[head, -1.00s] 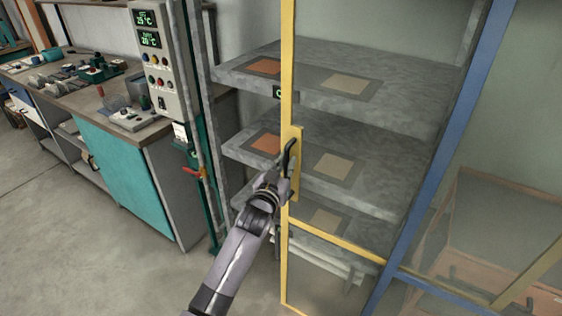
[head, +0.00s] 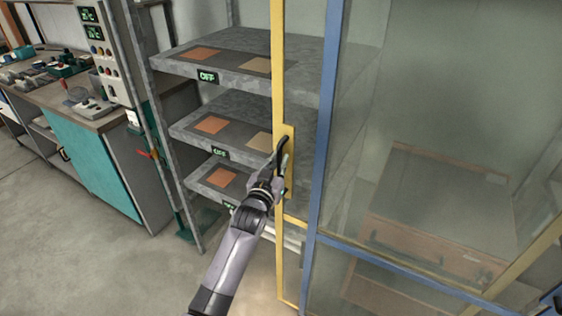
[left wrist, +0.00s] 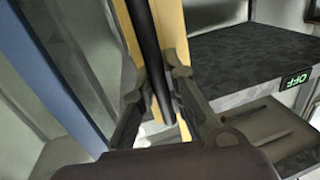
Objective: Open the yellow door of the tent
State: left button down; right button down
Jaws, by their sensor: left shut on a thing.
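The tent's yellow door (head: 278,80) has a narrow yellow frame with clear panes. My left gripper (head: 278,178) is shut on the black door handle (head: 281,150), about halfway up the frame. In the left wrist view the fingers (left wrist: 163,90) close around the dark handle bar (left wrist: 150,45), in front of the yellow frame (left wrist: 172,30). My right gripper is not recognisable in either view.
Grey heated shelves (head: 180,65) with orange and tan plates and green OFF displays stand inside, their left part uncovered. A workbench (head: 105,185) with a control box (head: 100,50) stands at the left. A wooden crate (head: 440,200) shows behind the glass. Floor at lower left is clear.

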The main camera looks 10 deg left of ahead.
pick_arm(q)
jog(key=c, duration=1.9)
grip_release()
jog(key=shift+c, duration=0.2)
jog(key=o, duration=0.3)
jog(key=shift+o, duration=0.2)
pick_arm(e)
jog(key=shift+w+a, duration=0.3)
jog(key=shift+a, duration=0.15)
pick_arm(q)
jog(key=s+a, duration=0.1)
jog(key=s, duration=1.1)
jog(key=shift+a, duration=0.4)
pick_arm(e)
jog(key=shift+s, duration=0.1)
pick_arm(q)
jog(key=shift+w, duration=0.1)
